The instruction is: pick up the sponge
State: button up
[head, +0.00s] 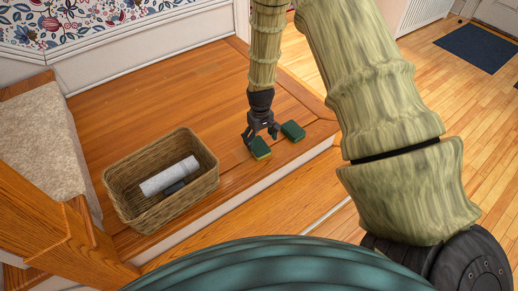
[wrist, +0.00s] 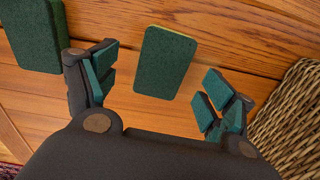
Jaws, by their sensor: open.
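Two sponges with dark green tops lie on the wooden landing. In the head view, one sponge (head: 260,148) with a yellow side sits just below my gripper (head: 262,137), and the other sponge (head: 293,131) lies to its right. In the wrist view, the nearer sponge (wrist: 167,62) lies ahead of and between the open fingers of my gripper (wrist: 155,90), with a yellow edge showing. The other sponge (wrist: 30,35) is at the upper left, outside the left finger. My gripper is open and empty, with teal finger pads.
A wicker basket (head: 125,203) stands left of my gripper, holding a white roll (head: 170,176) and a dark item (head: 174,188). The basket's side also shows in the wrist view (wrist: 290,125). The landing's front edge drops to a lower step. A carpeted step (head: 40,140) lies at left.

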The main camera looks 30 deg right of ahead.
aim_at(258, 146)
jog(key=f, duration=0.1)
jog(key=f+b, duration=0.1)
jog(key=f, duration=0.3)
jog(key=shift+w+a, duration=0.2)
jog(key=shift+w, duration=0.05)
jog(key=shift+r, duration=0.1)
jog(key=shift+c, duration=0.2)
jog(key=c, duration=0.7)
